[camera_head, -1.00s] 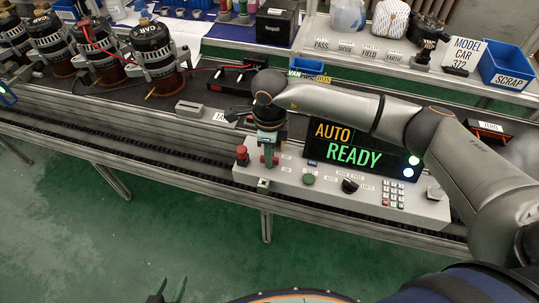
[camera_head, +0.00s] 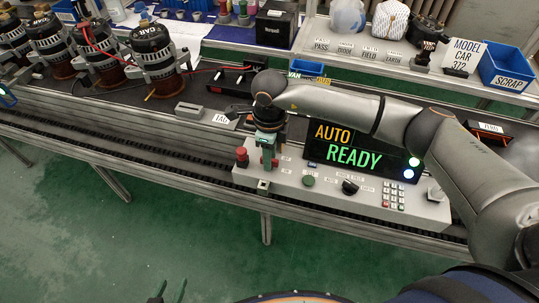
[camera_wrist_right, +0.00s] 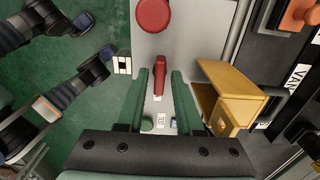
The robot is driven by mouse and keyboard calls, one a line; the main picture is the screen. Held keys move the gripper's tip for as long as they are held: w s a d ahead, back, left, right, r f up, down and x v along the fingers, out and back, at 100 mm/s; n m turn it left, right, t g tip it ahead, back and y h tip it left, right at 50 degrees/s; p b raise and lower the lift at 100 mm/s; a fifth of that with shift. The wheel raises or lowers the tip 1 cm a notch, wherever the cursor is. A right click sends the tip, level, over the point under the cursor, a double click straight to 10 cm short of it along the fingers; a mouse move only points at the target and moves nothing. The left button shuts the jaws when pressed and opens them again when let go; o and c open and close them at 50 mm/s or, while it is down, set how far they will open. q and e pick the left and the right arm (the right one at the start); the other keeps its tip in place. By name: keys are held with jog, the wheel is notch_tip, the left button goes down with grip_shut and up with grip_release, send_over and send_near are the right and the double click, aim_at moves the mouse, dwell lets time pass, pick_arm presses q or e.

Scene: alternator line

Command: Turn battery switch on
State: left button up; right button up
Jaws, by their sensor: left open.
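The battery switch appears to be the red lever (camera_wrist_right: 159,75) on the grey control panel (camera_head: 330,199); no label for it is readable. In the right wrist view it stands between the green fingertips of my right gripper (camera_wrist_right: 160,80), with a narrow gap on each side. In the head view my right gripper (camera_head: 266,158) points down over the panel's left end and partly hides the lever. My left gripper (camera_head: 169,291) is open and empty at the bottom edge, over the green floor, far from the panel.
A red mushroom button (camera_wrist_right: 153,15) is close to the lever. A yellow box-like part (camera_wrist_right: 231,94) is beside the right finger. The display (camera_head: 350,148) reads AUTO READY. Several alternators (camera_head: 157,62) stand at the back left.

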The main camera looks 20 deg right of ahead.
jog(key=shift+o, duration=0.6)
notch_tip(320, 180, up, 12)
jog(key=shift+r+b, duration=0.25)
jog(key=shift+b, duration=0.1)
